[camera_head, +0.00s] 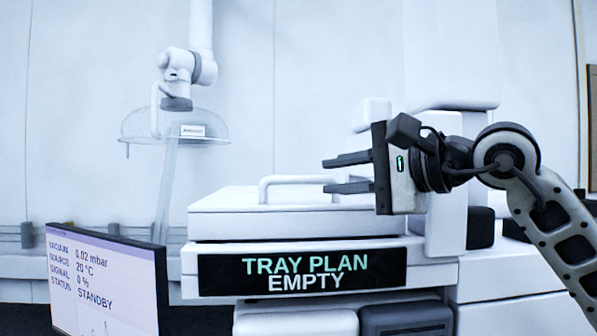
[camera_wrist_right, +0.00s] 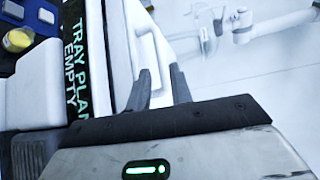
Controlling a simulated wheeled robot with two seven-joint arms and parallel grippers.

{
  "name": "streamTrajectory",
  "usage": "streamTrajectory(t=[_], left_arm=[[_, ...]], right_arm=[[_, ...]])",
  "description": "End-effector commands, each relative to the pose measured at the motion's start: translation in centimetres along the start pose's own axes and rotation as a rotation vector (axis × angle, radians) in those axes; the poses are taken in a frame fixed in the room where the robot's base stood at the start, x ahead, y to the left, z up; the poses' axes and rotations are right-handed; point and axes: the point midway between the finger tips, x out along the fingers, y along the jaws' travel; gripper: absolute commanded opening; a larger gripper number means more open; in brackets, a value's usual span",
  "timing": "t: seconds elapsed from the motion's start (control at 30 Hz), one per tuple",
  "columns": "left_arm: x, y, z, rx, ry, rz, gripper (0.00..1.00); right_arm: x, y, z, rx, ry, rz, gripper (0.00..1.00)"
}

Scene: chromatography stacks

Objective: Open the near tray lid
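The near tray lid (camera_head: 235,206) is a white flat slab lying level on the white tray unit, and it looks closed. A white bar handle (camera_head: 290,180) stands on its top; it also shows in the right wrist view (camera_wrist_right: 146,30). My right gripper (camera_head: 325,176) is open, with two dark fingers pointing left at the right end of the handle. In the right wrist view its fingertips (camera_wrist_right: 160,70) are close to the handle; I cannot tell whether they touch it. No object is clearly held. My left gripper is not in view.
A display (camera_head: 303,273) reading "TRAY PLAN EMPTY" is on the unit's front. A status monitor (camera_head: 105,280) stands at the lower left. A clear extraction hood (camera_head: 150,125) hangs at the upper left. White equipment (camera_head: 450,60) rises behind my right gripper. Space above the lid's left part is free.

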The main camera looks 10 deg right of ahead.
Motion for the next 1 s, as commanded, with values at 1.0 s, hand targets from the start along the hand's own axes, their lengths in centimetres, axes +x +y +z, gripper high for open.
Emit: streamTrajectory(t=[1.0], left_arm=[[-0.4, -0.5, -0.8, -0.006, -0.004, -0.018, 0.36]], right_arm=[[7.5, 0.0, 0.0, 0.002, -0.001, 0.0, 0.0]])
